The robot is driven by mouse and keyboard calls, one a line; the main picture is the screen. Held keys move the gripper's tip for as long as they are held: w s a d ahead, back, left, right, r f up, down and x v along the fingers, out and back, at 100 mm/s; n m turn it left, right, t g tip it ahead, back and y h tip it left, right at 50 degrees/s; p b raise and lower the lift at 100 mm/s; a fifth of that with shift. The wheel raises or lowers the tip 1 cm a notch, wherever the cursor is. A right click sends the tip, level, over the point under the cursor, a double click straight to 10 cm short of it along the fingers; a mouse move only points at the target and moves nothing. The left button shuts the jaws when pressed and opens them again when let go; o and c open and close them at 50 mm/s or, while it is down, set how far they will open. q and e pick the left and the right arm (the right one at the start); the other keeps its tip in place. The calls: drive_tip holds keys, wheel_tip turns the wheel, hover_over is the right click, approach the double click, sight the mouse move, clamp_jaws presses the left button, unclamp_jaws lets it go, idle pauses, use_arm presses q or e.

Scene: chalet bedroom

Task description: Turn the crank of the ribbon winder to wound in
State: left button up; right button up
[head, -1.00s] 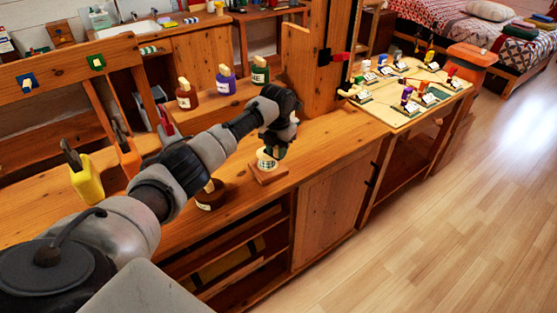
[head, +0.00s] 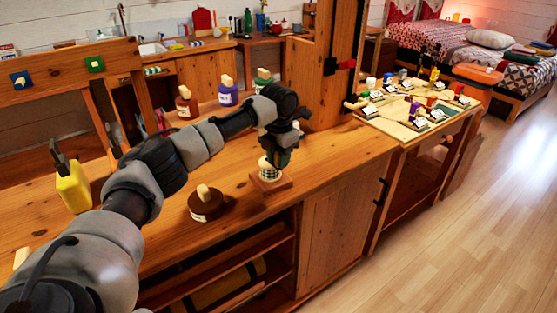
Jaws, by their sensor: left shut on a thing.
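The ribbon winder (head: 268,173) stands on the wooden worktop, in the middle of the head view. It has a square reddish-brown wooden base and a spool with green and white plaid ribbon. My left gripper (head: 278,157) reaches down over the winder from above and behind. It is shut on the winder's crank, at the top of the spool. The gripper and wrist hide the crank, so its angle cannot be told. My right gripper is not in view.
A round brown container with a label (head: 206,205) sits left of the winder. A yellow bottle (head: 73,188) is at left. A board of small labelled items (head: 400,122) lies at right.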

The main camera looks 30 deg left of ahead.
use_arm(q)
drive_tip(key=shift+r, duration=0.1)
drive_tip(key=o, duration=0.9)
drive_tip(key=shift+o, duration=0.2)
wheel_tip(320, 180, up, 11)
drive_tip(key=shift+f+p, duration=0.1)
drive_tip(key=shift+p, duration=0.25)
